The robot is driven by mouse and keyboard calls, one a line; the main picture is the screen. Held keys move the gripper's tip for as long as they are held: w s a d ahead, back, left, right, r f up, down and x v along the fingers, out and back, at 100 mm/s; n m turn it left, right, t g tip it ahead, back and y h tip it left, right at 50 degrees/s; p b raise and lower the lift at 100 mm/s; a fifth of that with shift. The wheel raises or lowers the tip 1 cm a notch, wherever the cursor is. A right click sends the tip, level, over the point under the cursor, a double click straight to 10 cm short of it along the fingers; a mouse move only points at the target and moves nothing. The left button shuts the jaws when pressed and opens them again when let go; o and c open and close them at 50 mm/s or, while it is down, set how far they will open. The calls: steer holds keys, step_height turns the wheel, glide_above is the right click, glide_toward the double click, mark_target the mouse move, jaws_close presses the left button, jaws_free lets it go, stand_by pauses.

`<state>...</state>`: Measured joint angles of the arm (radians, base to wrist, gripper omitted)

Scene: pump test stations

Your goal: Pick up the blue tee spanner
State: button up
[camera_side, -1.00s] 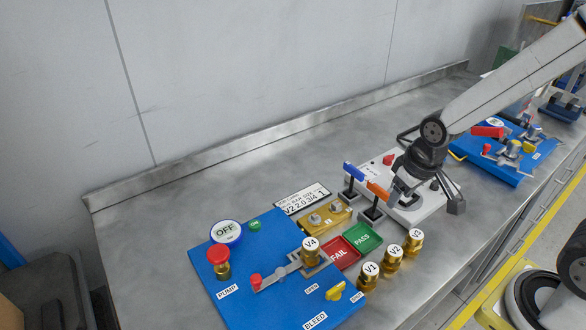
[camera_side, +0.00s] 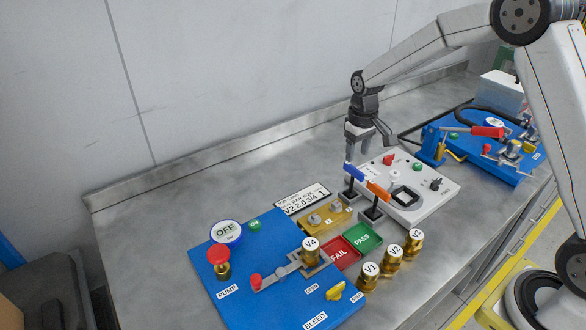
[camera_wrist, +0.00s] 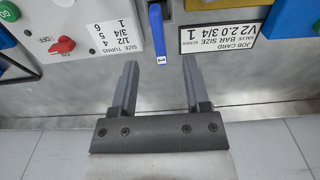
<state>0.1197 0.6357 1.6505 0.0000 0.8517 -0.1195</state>
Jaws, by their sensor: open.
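The blue tee spanner (camera_side: 353,173) rests on a small black stand at the left edge of the white panel in the side view. An orange tee spanner (camera_side: 378,191) stands close in front of it. My gripper (camera_side: 362,148) is open and empty, just above and behind the blue spanner. In the wrist view, the blue spanner (camera_wrist: 157,36) is ahead of my open gripper (camera_wrist: 159,78), nearly in line with the gap between the fingers. No contact shows.
The white panel (camera_side: 437,201) with a red knob lies right of the spanners. The job card (camera_side: 303,198) and brass block (camera_side: 325,216) are left. The blue pump board (camera_side: 255,295) is front left. Bench behind the pump board is bare.

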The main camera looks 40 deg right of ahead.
mark_target(354, 167)
steer(key=shift+w, duration=0.15)
steer(key=shift+f, duration=0.1)
steer(key=shift+f, duration=1.25)
steer(key=shift+f, duration=2.6)
jaws_close()
